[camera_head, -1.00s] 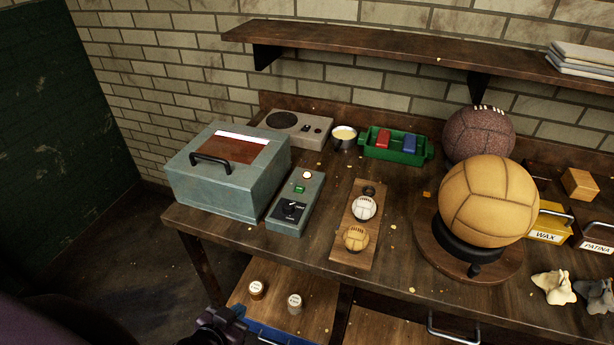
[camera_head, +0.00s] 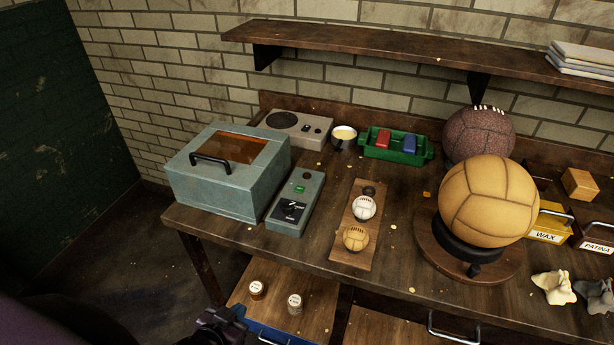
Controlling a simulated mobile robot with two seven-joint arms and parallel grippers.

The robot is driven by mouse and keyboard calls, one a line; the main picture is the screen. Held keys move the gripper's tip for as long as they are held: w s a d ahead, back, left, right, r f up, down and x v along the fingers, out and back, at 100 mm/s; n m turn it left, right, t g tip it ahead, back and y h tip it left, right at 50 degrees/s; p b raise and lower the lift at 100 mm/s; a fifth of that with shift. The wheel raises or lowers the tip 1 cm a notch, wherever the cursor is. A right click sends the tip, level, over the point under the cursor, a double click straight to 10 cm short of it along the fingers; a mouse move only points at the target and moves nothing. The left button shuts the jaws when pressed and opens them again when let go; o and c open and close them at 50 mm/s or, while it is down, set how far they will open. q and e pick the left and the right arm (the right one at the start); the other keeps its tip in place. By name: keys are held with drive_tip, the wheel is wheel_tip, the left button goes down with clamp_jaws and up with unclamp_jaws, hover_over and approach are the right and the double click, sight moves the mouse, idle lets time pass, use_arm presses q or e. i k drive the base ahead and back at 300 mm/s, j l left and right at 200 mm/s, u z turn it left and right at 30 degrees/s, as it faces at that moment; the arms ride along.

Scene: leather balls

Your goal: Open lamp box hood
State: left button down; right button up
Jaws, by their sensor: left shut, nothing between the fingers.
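The lamp box (camera_head: 222,195) is a grey-blue metal box at the left end of the workbench. Its hood (camera_head: 188,148) is down, with a black handle (camera_head: 211,160) and an amber window (camera_head: 237,148). A grey control box (camera_head: 296,205) stands just right of it, with a green button, a black knob and an unlit lamp at its top. My left gripper (camera_head: 222,325) is at the bottom edge, below the bench top and well away from the handle. It is dark, shut and empty. My right gripper is not in view.
A board with two small balls (camera_head: 351,256) lies right of the control box. A tan ball on a stand (camera_head: 488,201) and a dark ball (camera_head: 478,135) are farther right. A shelf (camera_head: 380,41) hangs above.

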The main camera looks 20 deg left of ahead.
sight(235, 168)
drive_tip(key=u, duration=1.25)
drive_tip(key=i+j+z, duration=0.1)
drive_tip(key=j, duration=0.15)
drive_tip(key=i+j+z, duration=0.15)
drive_tip(key=j, duration=0.15)
